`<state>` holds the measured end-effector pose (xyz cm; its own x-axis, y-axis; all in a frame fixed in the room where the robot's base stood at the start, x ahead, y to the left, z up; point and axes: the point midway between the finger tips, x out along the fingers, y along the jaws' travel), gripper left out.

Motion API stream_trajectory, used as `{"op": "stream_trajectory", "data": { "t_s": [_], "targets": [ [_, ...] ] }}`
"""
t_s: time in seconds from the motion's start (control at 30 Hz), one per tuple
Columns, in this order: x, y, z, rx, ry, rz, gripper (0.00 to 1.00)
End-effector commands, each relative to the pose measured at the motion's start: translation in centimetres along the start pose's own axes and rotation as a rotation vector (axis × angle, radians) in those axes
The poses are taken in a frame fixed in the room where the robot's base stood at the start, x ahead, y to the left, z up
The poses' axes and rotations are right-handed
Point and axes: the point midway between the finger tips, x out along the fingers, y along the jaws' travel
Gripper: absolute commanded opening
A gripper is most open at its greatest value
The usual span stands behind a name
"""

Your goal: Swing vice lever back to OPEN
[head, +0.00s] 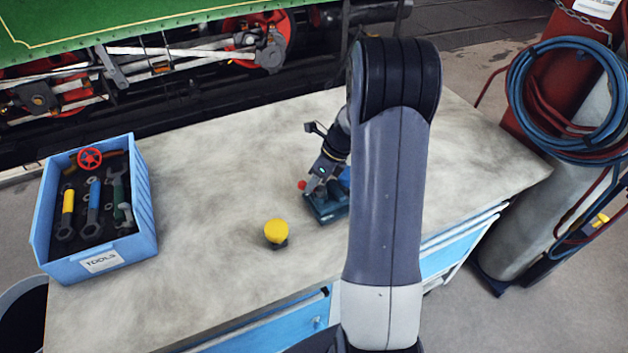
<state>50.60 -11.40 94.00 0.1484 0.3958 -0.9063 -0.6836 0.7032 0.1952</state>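The vice (328,208) is a dark teal block on the workbench, partly hidden behind my arm. A small red knob (302,185) shows at its left side, apparently the end of the lever; the rest of the lever is hidden or too small to make out. My gripper (316,184) is at the vice, pointing down close to the red knob. I cannot tell whether it touches the knob or whether its fingers are open or shut. A bit of blue (344,177) shows beside the gripper, over the vice.
A yellow-topped knob (276,231) stands on the workbench (215,165), left of the vice. A blue tool box (146,212) with spanners and a red handwheel (89,159) sits at the bench's left end. Gas cylinders with hoses (555,100) stand at right.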

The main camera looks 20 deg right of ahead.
Motion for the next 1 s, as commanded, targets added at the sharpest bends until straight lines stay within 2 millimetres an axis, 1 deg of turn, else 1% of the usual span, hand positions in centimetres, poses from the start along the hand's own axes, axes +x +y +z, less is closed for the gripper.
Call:
{"op": "stream_trajectory", "data": {
  "t_s": [0.03,0.3,0.67,0.87,1.0],
  "targets": [
    [-0.02,0.0,0.0,0.0,0.0,0.0,0.21],
    [-0.03,0.0,0.01,0.0,0.0,0.0,0.0],
    [-0.05,0.08,0.05,-0.029,0.006,0.013,0.0],
    [-0.08,0.29,0.13,-0.121,0.026,0.051,0.0],
    [-0.05,0.52,0.15,-0.222,0.048,0.092,0.0]
  ]
}}
